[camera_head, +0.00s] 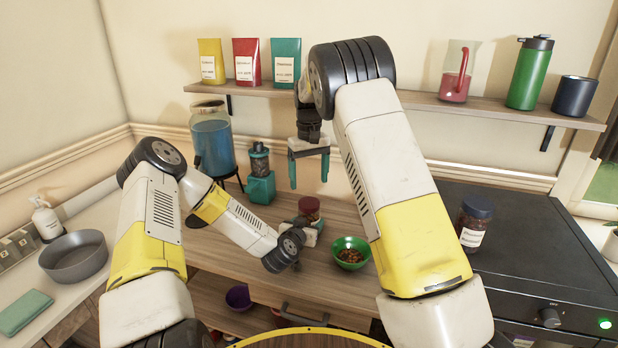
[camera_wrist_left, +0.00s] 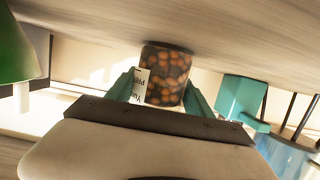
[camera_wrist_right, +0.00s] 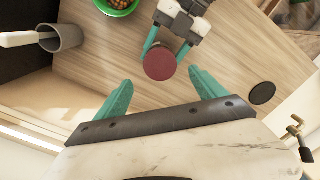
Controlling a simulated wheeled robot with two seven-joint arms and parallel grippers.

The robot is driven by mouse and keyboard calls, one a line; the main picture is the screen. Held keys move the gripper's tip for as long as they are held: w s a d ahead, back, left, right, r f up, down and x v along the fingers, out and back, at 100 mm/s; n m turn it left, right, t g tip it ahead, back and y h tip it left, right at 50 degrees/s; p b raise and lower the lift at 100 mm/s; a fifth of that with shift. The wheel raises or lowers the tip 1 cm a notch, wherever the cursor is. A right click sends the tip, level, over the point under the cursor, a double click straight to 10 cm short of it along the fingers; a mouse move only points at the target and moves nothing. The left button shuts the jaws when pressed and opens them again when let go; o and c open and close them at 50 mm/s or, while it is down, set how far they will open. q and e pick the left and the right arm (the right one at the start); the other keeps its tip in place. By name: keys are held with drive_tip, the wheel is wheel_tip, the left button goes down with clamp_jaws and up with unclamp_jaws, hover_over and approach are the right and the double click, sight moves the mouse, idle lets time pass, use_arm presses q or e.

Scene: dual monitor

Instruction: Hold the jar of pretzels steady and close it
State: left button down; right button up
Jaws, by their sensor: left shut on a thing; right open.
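The jar of pretzels (camera_wrist_left: 166,72), clear with brown contents and a white label, stands on the wooden counter (camera_head: 345,215). Its round red lid (camera_head: 309,208) sits on top; how tightly cannot be told. My left gripper (camera_head: 308,225) is shut around the jar from the side, its teal fingers on either side of it in the left wrist view. My right gripper (camera_head: 308,180) is open and empty, pointing down above and behind the jar. In the right wrist view the red lid (camera_wrist_right: 160,64) shows just beyond its fingertips, apart from them.
A green bowl (camera_head: 351,253) with brown bits stands right of the jar. A teal grinder (camera_head: 261,188) and a blue drink dispenser (camera_head: 213,145) are behind left. A dark disc (camera_wrist_right: 262,93) and a grey cup (camera_wrist_right: 62,37) show nearby. A shelf (camera_head: 440,103) hangs behind.

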sight(309, 202)
drive_tip(key=shift+n, duration=0.4)
drive_tip(key=shift+f, duration=3.95)
drive_tip(key=c, duration=1.5)
drive_tip(key=o, duration=1.7)
drive_tip(key=shift+c, duration=0.2)
wheel_tip(309, 202, up, 12)
